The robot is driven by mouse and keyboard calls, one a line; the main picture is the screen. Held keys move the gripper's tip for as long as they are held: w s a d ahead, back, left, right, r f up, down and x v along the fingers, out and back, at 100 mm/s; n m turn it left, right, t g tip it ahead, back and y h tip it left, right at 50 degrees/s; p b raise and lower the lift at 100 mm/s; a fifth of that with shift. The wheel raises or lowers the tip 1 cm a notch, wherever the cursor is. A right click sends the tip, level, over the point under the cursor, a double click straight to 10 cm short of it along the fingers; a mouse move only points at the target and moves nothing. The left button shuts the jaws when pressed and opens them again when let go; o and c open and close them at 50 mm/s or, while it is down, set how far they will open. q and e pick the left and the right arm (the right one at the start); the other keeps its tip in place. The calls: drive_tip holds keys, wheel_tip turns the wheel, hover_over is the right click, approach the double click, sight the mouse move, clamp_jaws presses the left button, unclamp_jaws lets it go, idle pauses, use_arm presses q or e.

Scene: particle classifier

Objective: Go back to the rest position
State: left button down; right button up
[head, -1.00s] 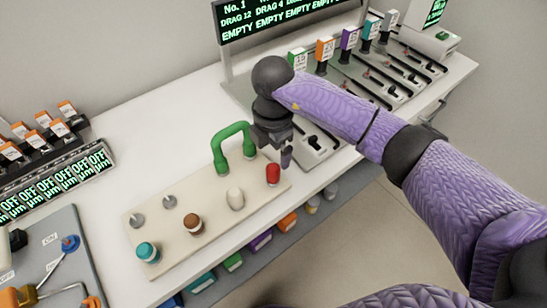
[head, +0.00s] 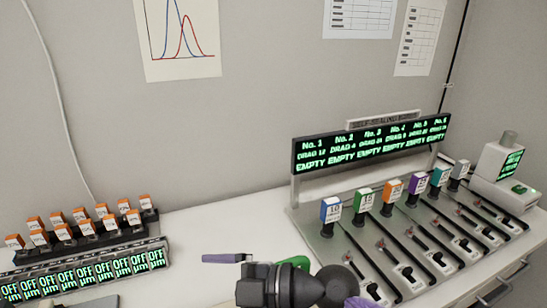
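My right gripper (head: 228,258) is at the bottom centre of the head view, its purple finger pointing left in front of the white bench. Its black wrist (head: 300,284) and a little of my purple arm show at the bottom edge. Only one finger shows clearly, so I cannot tell if it is open or shut. No object shows at the fingertip. Part of the green handle (head: 290,262) shows just behind the wrist; the rest of its board is hidden or out of frame. My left gripper is not in view.
A dark display (head: 372,146) reading EMPTY stands over a row of sliders with coloured tags (head: 331,209). Orange-topped containers (head: 83,223) stand behind a row of OFF displays (head: 85,271) at left. A small white device (head: 500,165) is at right.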

drive_tip(key=w+d+r+m+t+h, duration=0.25)
drive_tip(key=d+m+t, duration=0.25)
drive_tip(key=m+t, duration=0.35)
drive_tip(key=w+d+r+m+t+h, duration=0.25)
drive_tip(key=d+m+t, duration=0.25)
drive_tip(key=m+t, duration=0.35)
drive_tip(key=s+d+f+m+g+h, duration=0.4)
drive_tip(key=d+f+m+h, duration=0.3)
drive_tip(key=d+f+h, duration=0.4)
drive_tip(key=s+d+f+g, duration=0.1)
drive_tip(key=s+f+g, duration=0.45)
drive_tip(key=s, duration=0.35)
drive_tip(key=s+f+g, duration=0.5)
drive_tip(key=s+g, duration=0.1)
drive_tip(key=s, duration=0.2)
drive_tip(key=s+f+g, duration=0.1)
drive_tip(key=s+f, duration=0.1)
drive_tip(key=f, duration=0.8)
drive_tip(key=s+f+g, duration=0.1)
drive_tip(key=s+f, duration=0.2)
drive_tip(key=f, duration=0.6)
drive_tip(key=s+d+f+n+g, duration=0.1)
drive_tip(key=s+d+f, duration=0.2)
drive_tip(key=s+f, duration=0.6)
drive_tip(key=s, duration=0.3)
drive_tip(key=shift+s+d+f, duration=0.2)
